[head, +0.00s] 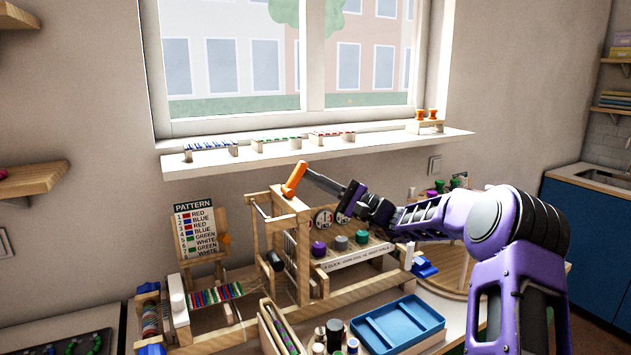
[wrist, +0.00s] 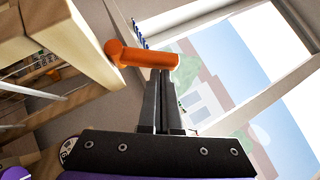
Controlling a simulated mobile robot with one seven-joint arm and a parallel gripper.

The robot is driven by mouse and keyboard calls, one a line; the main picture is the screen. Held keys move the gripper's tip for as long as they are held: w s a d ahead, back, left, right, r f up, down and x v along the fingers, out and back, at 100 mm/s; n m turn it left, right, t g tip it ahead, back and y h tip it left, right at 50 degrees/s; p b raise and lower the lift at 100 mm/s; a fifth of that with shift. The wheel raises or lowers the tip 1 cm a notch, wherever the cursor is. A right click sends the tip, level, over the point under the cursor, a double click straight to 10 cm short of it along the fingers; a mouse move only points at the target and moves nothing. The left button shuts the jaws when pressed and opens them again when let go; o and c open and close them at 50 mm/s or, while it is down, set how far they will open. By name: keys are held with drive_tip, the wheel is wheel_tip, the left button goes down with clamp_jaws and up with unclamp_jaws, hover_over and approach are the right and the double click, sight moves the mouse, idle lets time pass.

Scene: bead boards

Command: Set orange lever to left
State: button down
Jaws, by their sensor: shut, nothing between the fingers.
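The orange lever (head: 294,178) sits on top of the wooden frame (head: 286,203) in the head view. Its handle tilts up and to the right from its lower end. In the wrist view the lever (wrist: 145,57) lies across the picture, its round end by the wooden post and its handle end pointing right. My gripper (head: 309,172) is shut and empty, reaching in from the right. Its fingertips (wrist: 162,73) are at the handle's free end, touching it or very nearly so; I cannot tell which. The fingertips partly overlap the lever in the wrist view.
Dials and colored knobs (head: 340,242) stand on the panel below my arm. A pattern board (head: 198,229) is to the left, a blue tray (head: 398,325) at the front right. The windowsill (head: 350,147) with bead racks runs behind. Free air lies above the frame.

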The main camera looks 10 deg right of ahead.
sight(303, 166)
drive_tip(key=shift+a+r+n+g, duration=0.1)
drive_tip(key=shift+r+n+g, duration=0.15)
drive_tip(key=shift+n+g, duration=0.2)
drive_tip(key=a+r+n+g+h, duration=0.1)
drive_tip(key=n, duration=0.1)
drive_tip(key=a+r+n+g+h+b, duration=0.1)
drive_tip(key=n, duration=0.1)
drive_tip(key=s+r+n+g+h, duration=0.1)
drive_tip(key=n, duration=0.1)
drive_tip(key=shift+a+h, duration=0.3)
drive_tip(key=shift+a, duration=0.1)
drive_tip(key=a+h, duration=0.1)
drive_tip(key=n+h, duration=0.1)
drive_tip(key=a+n+h+b, duration=0.1)
drive_tip(key=shift+s+a+r+n+g, duration=0.25)
drive_tip(key=shift+s+a+r+g, duration=0.05)
drive_tip(key=shift+s+r+g, duration=0.1)
drive_tip(key=shift+s+a+h, duration=0.1)
drive_tip(key=shift+a+h, duration=0.15)
drive_tip(key=shift+h, duration=0.05)
drive_tip(key=shift+a, duration=0.15)
